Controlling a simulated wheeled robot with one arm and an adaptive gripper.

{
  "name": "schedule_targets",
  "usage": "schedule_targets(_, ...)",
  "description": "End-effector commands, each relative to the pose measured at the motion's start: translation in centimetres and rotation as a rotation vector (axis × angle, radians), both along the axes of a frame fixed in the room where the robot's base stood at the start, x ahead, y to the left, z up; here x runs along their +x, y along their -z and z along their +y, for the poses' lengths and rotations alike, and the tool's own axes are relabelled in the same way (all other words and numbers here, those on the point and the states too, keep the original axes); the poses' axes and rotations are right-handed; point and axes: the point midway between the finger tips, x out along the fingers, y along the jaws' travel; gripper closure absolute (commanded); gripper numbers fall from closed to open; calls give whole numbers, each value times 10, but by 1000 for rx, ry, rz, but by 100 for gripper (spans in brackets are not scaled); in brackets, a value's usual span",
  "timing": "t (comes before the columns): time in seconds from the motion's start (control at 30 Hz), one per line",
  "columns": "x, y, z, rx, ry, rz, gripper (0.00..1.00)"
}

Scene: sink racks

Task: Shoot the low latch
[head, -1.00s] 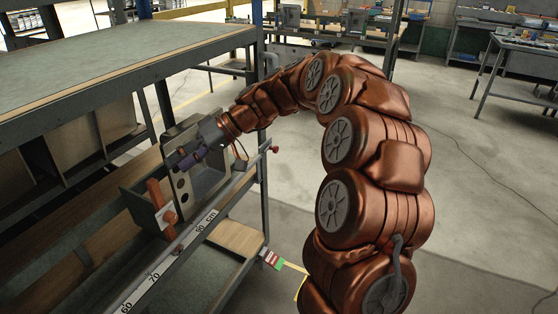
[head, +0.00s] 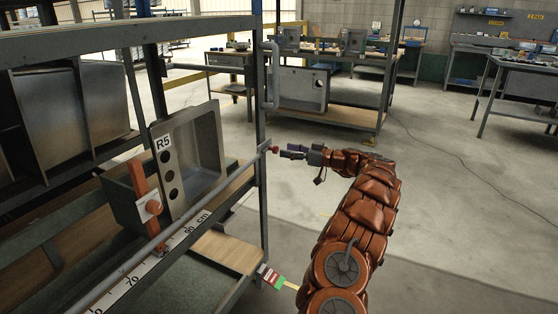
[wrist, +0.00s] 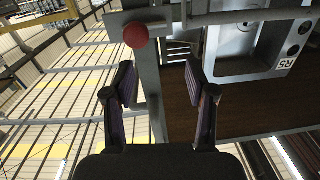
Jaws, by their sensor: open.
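A long grey rod (head: 165,232) runs along the front of the lower rack level and ends in a red knob (head: 274,149) just past the corner post. It looks like the low latch. The red knob (wrist: 136,34) is large in the wrist view, above and left of my fingertips. My gripper (head: 286,151) is outside the rack, just right of the knob in the head view. Its two purple-padded fingers are apart and empty in the wrist view (wrist: 163,88). Whether a finger touches the knob I cannot tell.
A grey sink marked R5 (head: 205,140) stands on the rack behind an orange upright lever (head: 143,182). A measuring strip (head: 172,247) lies along the front. The corner post (head: 262,200) is close to my gripper. Open floor (head: 450,200) lies to the right.

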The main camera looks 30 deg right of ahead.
Motion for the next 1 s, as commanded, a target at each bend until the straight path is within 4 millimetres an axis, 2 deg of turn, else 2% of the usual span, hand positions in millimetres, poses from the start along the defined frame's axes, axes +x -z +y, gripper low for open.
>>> schedule_targets(0.03,-2,12,-12,-16,20,-15,44)
schedule_targets(0.1,-5,18,-23,-34,37,-32,44)
schedule_targets(0.23,-5,22,-30,-52,52,-48,44)
schedule_targets(0.37,4,21,-25,-53,51,-50,44)
schedule_targets(0.7,45,21,-1,-55,51,-48,44)
schedule_targets(1.0,60,19,9,-53,50,-50,44)
